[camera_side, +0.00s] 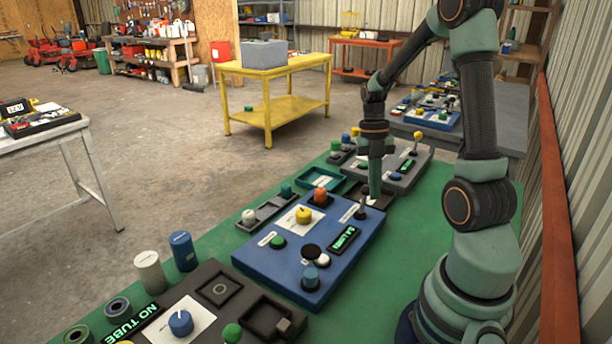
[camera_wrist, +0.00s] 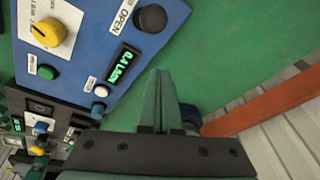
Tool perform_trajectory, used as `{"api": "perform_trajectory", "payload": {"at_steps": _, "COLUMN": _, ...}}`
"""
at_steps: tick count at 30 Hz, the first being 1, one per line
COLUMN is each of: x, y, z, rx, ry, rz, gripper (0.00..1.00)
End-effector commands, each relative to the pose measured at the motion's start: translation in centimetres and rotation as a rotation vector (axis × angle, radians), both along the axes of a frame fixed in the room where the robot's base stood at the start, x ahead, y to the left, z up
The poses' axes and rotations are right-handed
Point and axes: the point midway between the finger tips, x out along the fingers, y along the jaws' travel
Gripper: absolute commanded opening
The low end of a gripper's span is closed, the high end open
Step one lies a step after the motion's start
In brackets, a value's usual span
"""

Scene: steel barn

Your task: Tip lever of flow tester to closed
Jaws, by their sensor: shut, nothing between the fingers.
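The flow tester is a blue panel (camera_side: 270,258) on the green bench in the side view. It also fills the upper left of the wrist view (camera_wrist: 88,42). Its lever (camera_side: 361,209) stands at the far right corner; its dark round end (camera_wrist: 151,18) shows in the wrist view beside a label reading OPEN (camera_wrist: 122,15). A lit green display (camera_wrist: 122,67) shows a flow reading. My gripper (camera_side: 375,201) points down just beyond the lever in the side view. Its fingers (camera_wrist: 161,75) are together and empty, apart from the lever's end in the wrist view.
A dark grey panel (camera_side: 217,270) stands in front, and another grey panel (camera_side: 408,170) behind. Green bench surface (camera_wrist: 230,60) is clear right of the tester in the wrist view.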

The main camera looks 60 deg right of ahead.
Motion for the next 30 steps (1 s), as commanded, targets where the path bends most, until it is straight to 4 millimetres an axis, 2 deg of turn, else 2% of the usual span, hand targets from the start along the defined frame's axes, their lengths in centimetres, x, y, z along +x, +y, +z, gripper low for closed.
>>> {"api": "perform_trajectory", "payload": {"at_steps": 12, "x": 1.3, "y": -5.4, "z": 4.3, "rx": 0.014, "ry": -0.016, "rz": -0.007, "gripper": 0.0}}
{"api": "perform_trajectory", "payload": {"at_steps": 20, "x": 1.8, "y": -7.3, "z": 6.0, "rx": 0.021, "ry": -0.019, "rz": -0.007, "gripper": 0.0}}
{"api": "perform_trajectory", "payload": {"at_steps": 25, "x": 2.3, "y": -6.8, "z": 6.7, "rx": -0.004, "ry": -0.022, "rz": -0.05, "gripper": 0.0}}
{"api": "perform_trajectory", "payload": {"at_steps": 30, "x": 3.9, "y": -3.7, "z": 8.5, "rx": -0.1, "ry": -0.04, "rz": -0.249, "gripper": 0.0}}
